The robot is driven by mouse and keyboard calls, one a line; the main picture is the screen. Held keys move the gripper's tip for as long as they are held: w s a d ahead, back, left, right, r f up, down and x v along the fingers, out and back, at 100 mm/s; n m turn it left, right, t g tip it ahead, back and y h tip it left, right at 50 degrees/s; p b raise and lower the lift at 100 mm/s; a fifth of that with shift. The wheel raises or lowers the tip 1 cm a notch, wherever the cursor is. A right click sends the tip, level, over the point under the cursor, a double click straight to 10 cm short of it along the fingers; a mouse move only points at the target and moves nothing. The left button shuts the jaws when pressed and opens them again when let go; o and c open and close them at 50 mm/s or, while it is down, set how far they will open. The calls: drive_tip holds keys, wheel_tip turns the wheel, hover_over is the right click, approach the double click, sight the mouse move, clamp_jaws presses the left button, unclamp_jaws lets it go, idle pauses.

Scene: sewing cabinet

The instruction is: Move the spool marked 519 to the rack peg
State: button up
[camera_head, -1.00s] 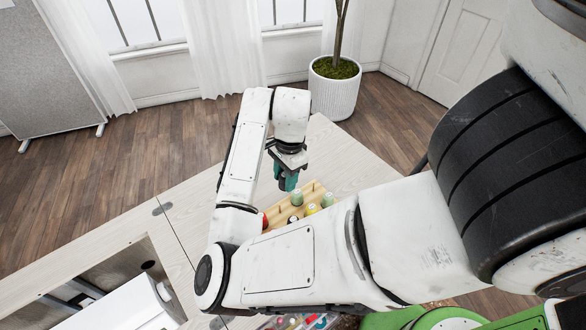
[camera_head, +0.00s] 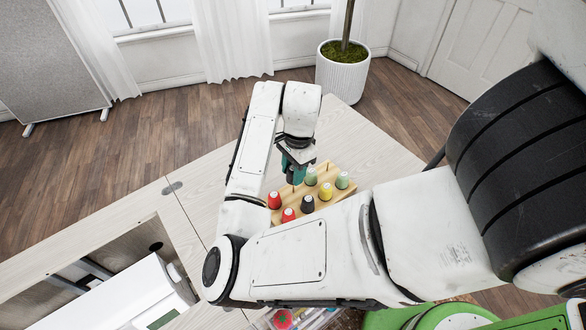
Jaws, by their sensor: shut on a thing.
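My gripper (camera_head: 295,174) hangs just over the back left of the wooden rack (camera_head: 335,198), close to a green spool. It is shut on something. A teal part shows at the jaws, but I cannot tell finger from held spool. The rack carries a green spool (camera_head: 311,177), another green one (camera_head: 342,181), a yellow one (camera_head: 326,191), a black one (camera_head: 307,204) and two red ones (camera_head: 274,200). A bare peg (camera_head: 326,165) stands at the rack's back. No number is readable, so I cannot tell which spool is 519. My arm hides the rack's near side.
The rack stands on a pale wood tabletop (camera_head: 375,150), clear behind it. At left is an open cabinet well with a white machine (camera_head: 115,295). A container with coloured items (camera_head: 283,319) shows partly below my arm. A potted plant (camera_head: 342,75) stands beyond the table.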

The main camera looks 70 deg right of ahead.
drive_tip(key=shift+f+b, duration=0.35)
drive_tip(key=shift+f, duration=0.05)
drive_tip(key=shift+f+b, duration=1.25)
drive_tip(key=shift+f, duration=0.6)
idle(0.4)
drive_tip(key=o, duration=1.1)
drive_tip(key=shift+r, duration=0.1)
drive_tip(key=r, duration=0.3)
drive_tip(key=r+p, duration=0.1)
drive_tip(key=r, duration=0.2)
drive_tip(key=d+r, duration=0.1)
drive_tip(key=r, duration=0.2)
drive_tip(key=shift+s+p, duration=0.3)
drive_tip(key=shift+p, duration=0.1)
drive_tip(key=shift+s+r, duration=0.15)
drive_tip(key=shift+r, duration=0.65)
